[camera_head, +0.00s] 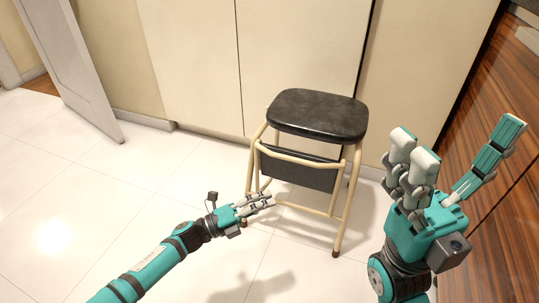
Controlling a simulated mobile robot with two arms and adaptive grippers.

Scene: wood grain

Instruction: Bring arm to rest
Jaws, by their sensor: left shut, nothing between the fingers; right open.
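My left gripper (258,201) is at the end of a teal arm that comes in from the lower left. Its fingers are shut and hold nothing. In the picture its fingertips overlap the lower left part of a stool; I cannot tell whether they touch it. My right gripper (462,160) is large and close at the right side. Its teal and grey fingers are spread open and pointing up, with nothing between them. The end of the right arm shows below it.
A stool with a black padded seat (318,113) and cream legs stands in front of pale cabinet doors (298,50). A grey door (65,60) stands open at the left. Wood-grain panels (505,130) are at the right. The white tiled floor (90,200) is clear at the left.

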